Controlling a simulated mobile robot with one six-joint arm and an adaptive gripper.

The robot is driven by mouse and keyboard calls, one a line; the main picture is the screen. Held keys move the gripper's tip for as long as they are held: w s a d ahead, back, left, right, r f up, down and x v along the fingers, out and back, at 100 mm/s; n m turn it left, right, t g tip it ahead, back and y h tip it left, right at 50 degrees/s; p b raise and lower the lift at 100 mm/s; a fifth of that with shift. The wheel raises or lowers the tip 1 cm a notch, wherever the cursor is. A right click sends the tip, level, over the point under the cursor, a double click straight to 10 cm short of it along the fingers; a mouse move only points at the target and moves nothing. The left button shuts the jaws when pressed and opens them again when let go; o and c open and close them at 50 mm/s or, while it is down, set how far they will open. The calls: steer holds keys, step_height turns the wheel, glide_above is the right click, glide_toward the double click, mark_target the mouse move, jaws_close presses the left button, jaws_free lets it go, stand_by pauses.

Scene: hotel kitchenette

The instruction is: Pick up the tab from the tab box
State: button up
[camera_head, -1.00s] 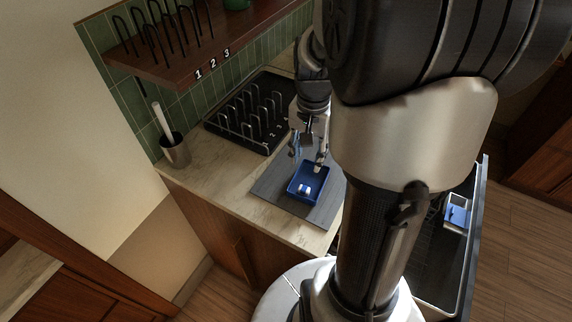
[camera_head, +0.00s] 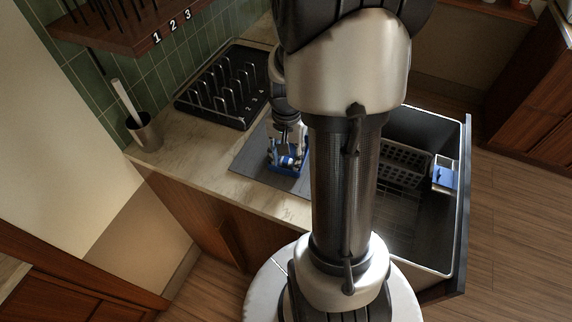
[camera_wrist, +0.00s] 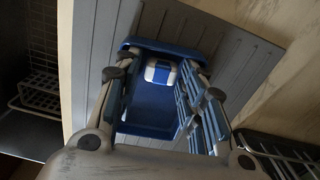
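The blue tab box (camera_wrist: 150,105) is an open tray on a grey ribbed mat (camera_wrist: 105,45); it also shows in the head view (camera_head: 304,169). One white-and-blue tab (camera_wrist: 161,71) lies inside it, near the top end in the wrist view. My gripper (camera_wrist: 158,62) is open, with one finger at each side of the tray and the tab between and beyond the fingertips. In the head view my gripper (camera_head: 288,157) is low at the box and hides part of it. I cannot tell whether the fingers touch the tab.
A black dish rack (camera_head: 222,86) stands behind the mat, and a metal cup (camera_head: 144,132) with a white-handled tool stands at left. An open dishwasher or drawer (camera_head: 405,235) with grey baskets lies at right. The front-left counter is bare.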

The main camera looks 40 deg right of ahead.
steer(key=shift+c, duration=0.5)
steer(key=c, duration=0.5)
